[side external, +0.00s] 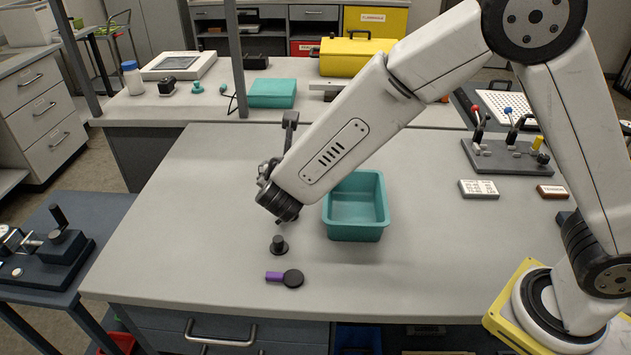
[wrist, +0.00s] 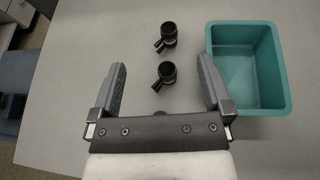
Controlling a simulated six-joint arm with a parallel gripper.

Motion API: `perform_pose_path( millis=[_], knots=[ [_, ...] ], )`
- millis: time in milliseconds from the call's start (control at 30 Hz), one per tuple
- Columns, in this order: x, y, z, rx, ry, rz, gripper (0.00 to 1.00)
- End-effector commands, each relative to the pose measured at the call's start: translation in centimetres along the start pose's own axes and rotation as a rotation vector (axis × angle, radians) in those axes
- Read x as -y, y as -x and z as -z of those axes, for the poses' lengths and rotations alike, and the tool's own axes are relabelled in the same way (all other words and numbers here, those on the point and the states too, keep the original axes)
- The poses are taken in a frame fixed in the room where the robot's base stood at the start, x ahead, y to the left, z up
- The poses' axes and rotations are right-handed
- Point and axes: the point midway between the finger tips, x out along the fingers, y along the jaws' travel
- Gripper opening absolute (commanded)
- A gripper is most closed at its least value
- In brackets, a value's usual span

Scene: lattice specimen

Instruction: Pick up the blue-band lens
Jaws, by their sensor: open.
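My gripper (wrist: 161,62) is open and empty, its two fingers wide apart in the wrist view. A black lens-like piece with a short side stub (wrist: 166,72) appears between the fingertips, below them. A second similar black piece (wrist: 169,34) lies just beyond it. I cannot make out a blue band on either. In the side view, a black disc with a purple tab (side external: 285,278) lies near the front edge. A small black upright piece (side external: 278,246) stands behind it. My arm hides much of the gripper and the table under it there.
An open teal bin (side external: 356,234) stands right of the pieces; it also shows in the wrist view (wrist: 279,103). A grey block with levers (side external: 500,158) and white and brown label blocks (side external: 479,189) (side external: 553,191) sit at the right. The table's left side is clear.

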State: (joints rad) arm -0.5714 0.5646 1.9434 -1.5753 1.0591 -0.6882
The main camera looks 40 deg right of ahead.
Motion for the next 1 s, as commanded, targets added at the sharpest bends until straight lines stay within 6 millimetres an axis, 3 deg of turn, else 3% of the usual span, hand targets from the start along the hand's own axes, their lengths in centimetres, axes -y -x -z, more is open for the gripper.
perform_pose_path(
  millis=[33, 300, 500, 1000],
  knots=[
    [-0.7, -0.1, 0.8, 0.017, 0.036, -0.019, 1.0],
    [-0.3, -2.9, 7.0, 0.01, 0.025, -0.01, 1.0],
    [-0.2, -4.3, 10.3, 0.01, 0.02, -0.01, 1.0],
    [-0.2, -5.9, 11.3, 0.01, 0.015, -0.008, 1.0]
  ],
)
